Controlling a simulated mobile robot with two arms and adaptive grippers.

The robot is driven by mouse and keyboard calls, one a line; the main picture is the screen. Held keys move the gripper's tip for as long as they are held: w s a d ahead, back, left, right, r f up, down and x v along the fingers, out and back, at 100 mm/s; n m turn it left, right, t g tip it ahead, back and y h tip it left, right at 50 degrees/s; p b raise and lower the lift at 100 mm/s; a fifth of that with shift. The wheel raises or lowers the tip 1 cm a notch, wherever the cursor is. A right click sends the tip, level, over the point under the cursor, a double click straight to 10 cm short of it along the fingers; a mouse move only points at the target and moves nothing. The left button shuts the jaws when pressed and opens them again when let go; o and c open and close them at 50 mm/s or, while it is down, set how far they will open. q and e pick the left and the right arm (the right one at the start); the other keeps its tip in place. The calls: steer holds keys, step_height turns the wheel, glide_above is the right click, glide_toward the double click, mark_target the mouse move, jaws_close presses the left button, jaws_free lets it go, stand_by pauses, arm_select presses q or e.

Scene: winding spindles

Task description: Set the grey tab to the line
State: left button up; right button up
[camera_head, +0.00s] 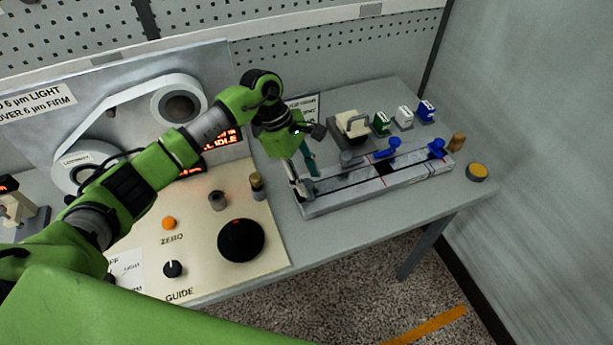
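A long pale rail (345,202) with a dark slot lies on the table at the right. A small grey tab (347,158) appears to sit along its far side, left of the middle. A thin red line (383,182) crosses the rail's near strip, to the right of the grey tab. My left gripper (304,184) points down at the rail's left end, apart from the grey tab. Its fingers are small and partly overlap the rail, so its opening and any contact are unclear. My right gripper is not in view.
Two blue tabs (389,148) (437,149) sit farther right on the rail. Behind stand a cream clamp-like block (351,125) and green, white and blue small blocks (381,123). A yellow-topped button (477,172) is at right. A panel with a black dome (241,240) is at left.

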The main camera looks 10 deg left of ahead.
arm_select(q)
steer(key=shift+a, duration=0.1)
steer(key=shift+a+r, duration=0.2)
steer(key=shift+r, duration=0.2)
steer(key=v, duration=1.1)
steer(key=shift+w+d, duration=0.1)
steer(key=shift+d, duration=0.1)
